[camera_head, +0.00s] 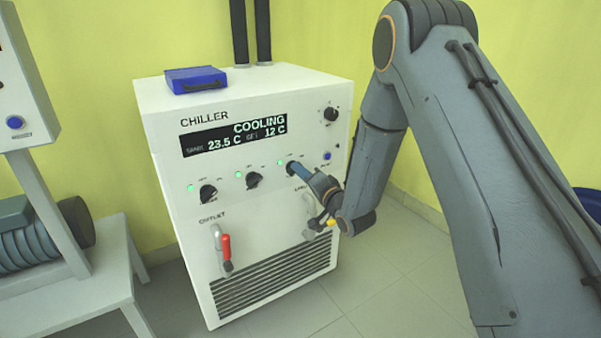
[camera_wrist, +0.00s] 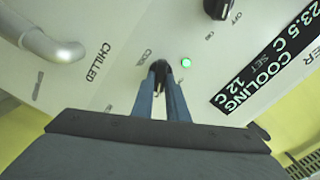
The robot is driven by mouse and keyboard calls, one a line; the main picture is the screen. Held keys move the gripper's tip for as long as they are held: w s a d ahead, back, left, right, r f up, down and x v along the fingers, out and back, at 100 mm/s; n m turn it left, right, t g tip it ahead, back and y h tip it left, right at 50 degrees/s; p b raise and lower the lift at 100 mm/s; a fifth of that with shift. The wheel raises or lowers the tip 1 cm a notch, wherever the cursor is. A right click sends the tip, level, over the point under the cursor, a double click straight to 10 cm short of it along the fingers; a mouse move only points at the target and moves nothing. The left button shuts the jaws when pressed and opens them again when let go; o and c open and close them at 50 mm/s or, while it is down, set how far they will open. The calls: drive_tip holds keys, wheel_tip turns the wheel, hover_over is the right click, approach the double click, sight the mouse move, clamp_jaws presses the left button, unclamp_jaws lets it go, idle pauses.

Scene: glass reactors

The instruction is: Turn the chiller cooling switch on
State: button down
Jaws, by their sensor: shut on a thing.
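The white chiller (camera_head: 165,130) stands on the floor with its front panel facing me. Its display (camera_head: 233,136) reads COOLING, 23.5 C and set 12 C. A row of three black rotary switches crosses the panel, each with a lit green lamp. My gripper (camera_head: 296,168) is at the rightmost switch, and its jaws are shut on that knob. In the wrist view, the two blue-grey fingertips (camera_wrist: 160,68) close around the dark cooling switch (camera_wrist: 158,64), mostly hidden between them. A green lamp (camera_wrist: 186,62) glows beside it.
The left switch (camera_head: 208,193) and middle switch (camera_head: 254,180) are clear of my gripper. A red-handled outlet valve (camera_head: 226,250) sticks out below. A blue case (camera_head: 196,79) lies on top. A grey bench (camera_head: 70,300) stands at left.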

drive_tip(key=c, duration=1.7)
unclamp_jaws()
drive_tip(key=shift+c, duration=0.2)
drive_tip(key=v, duration=0.7)
drive_tip(key=shift+s+d+p, duration=0.2)
drive_tip(key=shift+s+p, duration=0.15)
drive_tip(key=shift+p, duration=0.05)
